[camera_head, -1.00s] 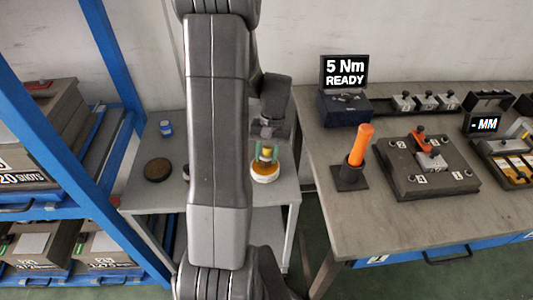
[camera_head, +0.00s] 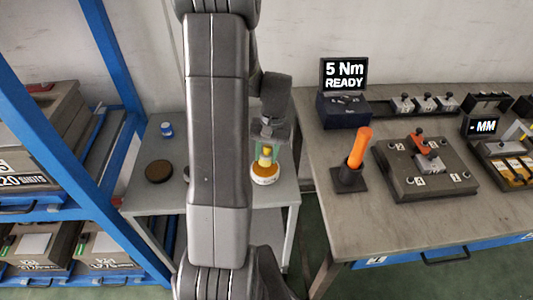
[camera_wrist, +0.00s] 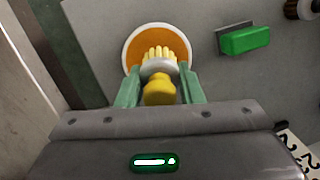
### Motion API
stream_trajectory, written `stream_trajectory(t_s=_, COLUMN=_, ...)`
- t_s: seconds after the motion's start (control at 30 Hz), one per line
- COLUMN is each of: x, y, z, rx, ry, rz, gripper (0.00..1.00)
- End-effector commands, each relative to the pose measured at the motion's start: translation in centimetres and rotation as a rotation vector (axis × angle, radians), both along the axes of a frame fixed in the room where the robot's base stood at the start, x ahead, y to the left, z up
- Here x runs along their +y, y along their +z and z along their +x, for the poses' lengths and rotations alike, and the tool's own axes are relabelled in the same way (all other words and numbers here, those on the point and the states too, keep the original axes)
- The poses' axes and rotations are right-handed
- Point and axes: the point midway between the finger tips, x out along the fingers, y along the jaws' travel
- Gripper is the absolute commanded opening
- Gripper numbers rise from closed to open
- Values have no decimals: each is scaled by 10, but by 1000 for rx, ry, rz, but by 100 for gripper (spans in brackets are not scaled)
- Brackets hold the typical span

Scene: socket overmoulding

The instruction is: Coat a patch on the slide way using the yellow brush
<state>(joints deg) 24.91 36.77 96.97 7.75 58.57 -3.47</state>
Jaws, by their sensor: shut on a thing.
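The yellow brush (camera_wrist: 159,90) is in my gripper (camera_wrist: 160,88), whose green fingers are shut on it at both sides. Its pale collar and yellow bristles point at a round white tub (camera_wrist: 128,48) with an orange filling. In the head view the brush (camera_head: 265,155) stands upright in my gripper (camera_head: 268,142), directly above the tub (camera_head: 265,176). I cannot tell whether the bristles touch the filling. I cannot identify the slide way in either view.
The tub's grey table (camera_head: 270,215) also bears a dark round disc (camera_head: 158,171) and a blue tin (camera_head: 166,129). A green block (camera_wrist: 245,40) lies right of the tub. A workbench (camera_head: 400,225) with an orange-handled tool (camera_head: 359,148) stands right; a blue rack (camera_head: 115,215) stands left.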

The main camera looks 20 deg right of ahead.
Motion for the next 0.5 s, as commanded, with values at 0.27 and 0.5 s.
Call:
stream_trajectory(t_s=0.27, x=0, y=27, z=0, rx=-1, ry=0, rz=0, gripper=11)
stream_trajectory(t_s=0.5, x=0, y=46, z=0, rx=-1, ry=0, rz=0, gripper=11)
